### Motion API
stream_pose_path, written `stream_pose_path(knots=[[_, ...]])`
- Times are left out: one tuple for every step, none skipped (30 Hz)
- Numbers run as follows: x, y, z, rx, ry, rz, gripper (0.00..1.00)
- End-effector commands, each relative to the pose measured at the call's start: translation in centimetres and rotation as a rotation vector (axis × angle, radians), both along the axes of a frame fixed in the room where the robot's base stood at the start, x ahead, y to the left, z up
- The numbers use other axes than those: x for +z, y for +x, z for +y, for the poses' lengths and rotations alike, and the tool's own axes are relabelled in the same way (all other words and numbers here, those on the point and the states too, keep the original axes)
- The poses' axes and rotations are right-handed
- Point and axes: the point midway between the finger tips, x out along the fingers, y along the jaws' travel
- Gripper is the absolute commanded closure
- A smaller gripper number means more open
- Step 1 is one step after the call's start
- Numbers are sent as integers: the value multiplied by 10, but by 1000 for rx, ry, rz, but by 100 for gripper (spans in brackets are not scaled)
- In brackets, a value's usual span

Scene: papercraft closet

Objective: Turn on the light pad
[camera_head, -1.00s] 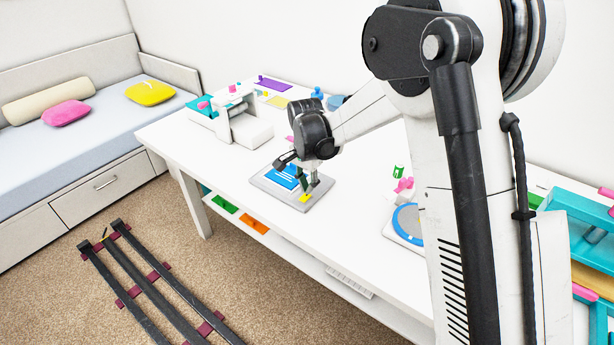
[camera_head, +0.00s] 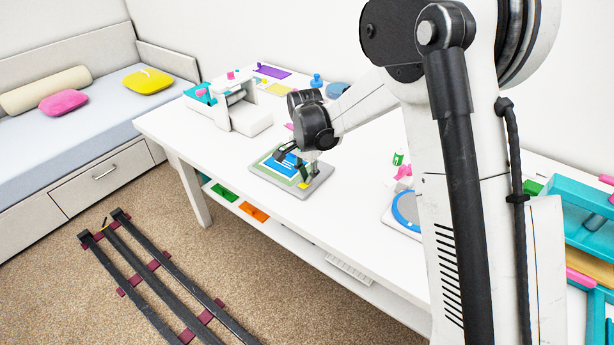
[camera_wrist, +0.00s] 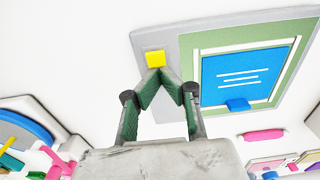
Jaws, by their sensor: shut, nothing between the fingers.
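The light pad (camera_head: 313,189) lies flat on the white table, a grey slab with a blue sheet (camera_head: 286,162) on its panel. The panel (camera_wrist: 290,62) shows pale green around the sheet. A yellow button (camera_wrist: 155,58) sits on the pad's grey margin; it also shows in the head view (camera_head: 304,185). My gripper (camera_wrist: 164,72) is shut with nothing between its fingers. Its tips meet right beside the yellow button in the wrist view. Whether they touch it, I cannot tell.
A white machine (camera_head: 240,112) stands at the table's left back. A round blue-topped device (camera_head: 406,210) and small pink pieces lie right of the pad. Teal frames (camera_head: 580,225) stand at far right. Bare table surrounds the pad.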

Motion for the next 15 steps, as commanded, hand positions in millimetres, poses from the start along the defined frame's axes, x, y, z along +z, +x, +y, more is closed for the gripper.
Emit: stream_pose_path(knots=[[0, -2, 1, 1, 1, 1, 100], [0, -2, 2, 1, 1, 1, 100], [1, -4, 3, 1, 1, 2, 100], [2, -4, 3, 1, 1, 2, 100], [2, -5, 4, 2, 1, 2, 100], [3, -6, 5, 2, 1, 2, 100], [3, -7, 6, 2, 1, 2, 100], [4, -8, 6, 2, 1, 1, 100], [5, -9, 7, 2, 1, 1, 100], [5, -10, 8, 2, 1, 1, 100], [5, -11, 8, 2, 1, 1, 100], [6, -11, 9, 2, 1, 1, 100], [6, -11, 9, 1, 1, 1, 100], [6, -12, 9, 1, 1, 1, 100], [6, -12, 9, 1, 1, 1, 100]])
